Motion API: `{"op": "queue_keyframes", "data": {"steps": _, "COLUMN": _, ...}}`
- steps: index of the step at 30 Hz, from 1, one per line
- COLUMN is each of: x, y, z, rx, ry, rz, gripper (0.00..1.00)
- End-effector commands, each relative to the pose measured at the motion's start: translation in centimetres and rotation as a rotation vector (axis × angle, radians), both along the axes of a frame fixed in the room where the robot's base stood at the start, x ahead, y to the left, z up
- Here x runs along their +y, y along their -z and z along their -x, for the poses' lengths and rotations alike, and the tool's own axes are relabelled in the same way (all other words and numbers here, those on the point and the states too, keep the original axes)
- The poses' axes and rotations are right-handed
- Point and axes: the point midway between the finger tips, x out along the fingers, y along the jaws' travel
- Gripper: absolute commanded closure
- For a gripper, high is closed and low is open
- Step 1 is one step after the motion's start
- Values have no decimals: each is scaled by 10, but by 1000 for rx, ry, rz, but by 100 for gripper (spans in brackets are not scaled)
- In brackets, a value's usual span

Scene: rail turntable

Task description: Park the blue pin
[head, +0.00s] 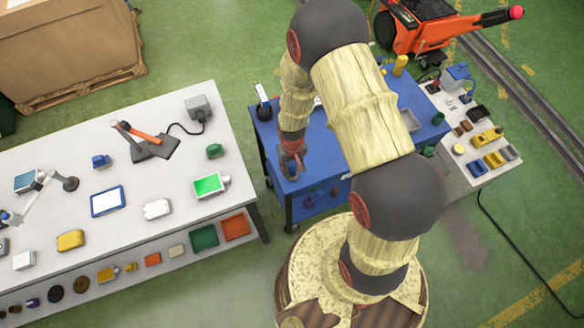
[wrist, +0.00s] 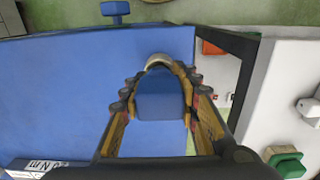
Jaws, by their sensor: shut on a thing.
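My gripper (wrist: 160,80) is shut on a blue piece (wrist: 160,100), which looks like the blue pin, between its yellow and black fingers. The blue surface of the cart (wrist: 60,80) lies beneath, and its colour makes the piece's lower outline hard to tell. In the head view my gripper (head: 291,165) is over the near left part of the blue cart top (head: 325,160), with a bit of blue showing at the fingers. I cannot tell whether the piece touches the top. A parking place for the pin cannot be made out; my arm hides much of the cart.
A white table (head: 130,185) with several small items stands left of the cart. A grey bench (head: 455,180) with small parts stands right. A black and white item (head: 262,100) stands at the cart's far left corner. A green block (wrist: 287,160) sits on the white table.

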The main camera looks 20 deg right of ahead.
Motion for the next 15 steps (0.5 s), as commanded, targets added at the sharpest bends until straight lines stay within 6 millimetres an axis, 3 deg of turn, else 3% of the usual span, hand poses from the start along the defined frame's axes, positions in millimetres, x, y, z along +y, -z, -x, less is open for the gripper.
{"op": "queue_keyframes", "data": {"steps": 15, "x": 0, "y": -16, "z": 0, "rx": 0, "ry": 0, "rz": 0, "gripper": 100}}
